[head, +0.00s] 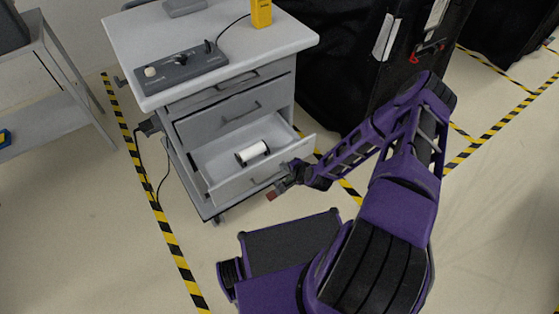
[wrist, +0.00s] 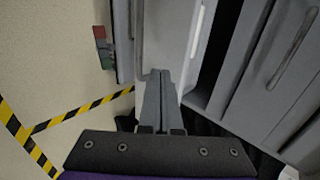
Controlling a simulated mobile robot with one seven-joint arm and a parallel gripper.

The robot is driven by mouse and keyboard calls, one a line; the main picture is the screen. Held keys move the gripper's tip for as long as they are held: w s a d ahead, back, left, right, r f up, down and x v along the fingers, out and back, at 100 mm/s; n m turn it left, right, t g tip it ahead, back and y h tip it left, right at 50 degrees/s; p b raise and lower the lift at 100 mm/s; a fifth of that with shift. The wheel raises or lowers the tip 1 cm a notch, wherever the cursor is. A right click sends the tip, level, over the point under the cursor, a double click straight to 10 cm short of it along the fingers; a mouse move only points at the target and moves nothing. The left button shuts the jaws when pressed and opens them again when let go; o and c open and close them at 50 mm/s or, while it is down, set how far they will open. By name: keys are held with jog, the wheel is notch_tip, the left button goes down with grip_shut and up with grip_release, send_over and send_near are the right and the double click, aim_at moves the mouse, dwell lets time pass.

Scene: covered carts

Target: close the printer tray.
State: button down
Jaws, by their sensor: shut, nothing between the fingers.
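A grey cart has its lowest drawer pulled out; its front panel (head: 252,182) faces me, and it also shows in the wrist view (wrist: 157,35). I see nothing I can name as a printer, so I cannot tell whether this drawer is the tray. A white roll with dark ends (head: 253,152) lies inside the drawer. My gripper (head: 286,180) is at the right part of the drawer front. In the wrist view its fingers (wrist: 160,76) are together and empty, overlapping the panel's edge. I cannot tell whether they touch it.
The drawers above (head: 228,116) look closed. A grey control box (head: 182,68) and a yellow device (head: 261,13) stand on the cart top (head: 215,32). A black covered cart (head: 335,60) stands behind right. A shelf (head: 45,110) is at left.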

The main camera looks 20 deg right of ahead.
aim_at(275, 159)
jog(key=shift+w+a+r, duration=0.1)
jog(key=shift+w+a, duration=0.15)
jog(key=shift+w, duration=0.6)
jog(key=shift+w+a+r, duration=0.1)
jog(key=shift+w+a, duration=0.15)
jog(key=shift+w, duration=0.55)
jog(key=shift+w, duration=0.1)
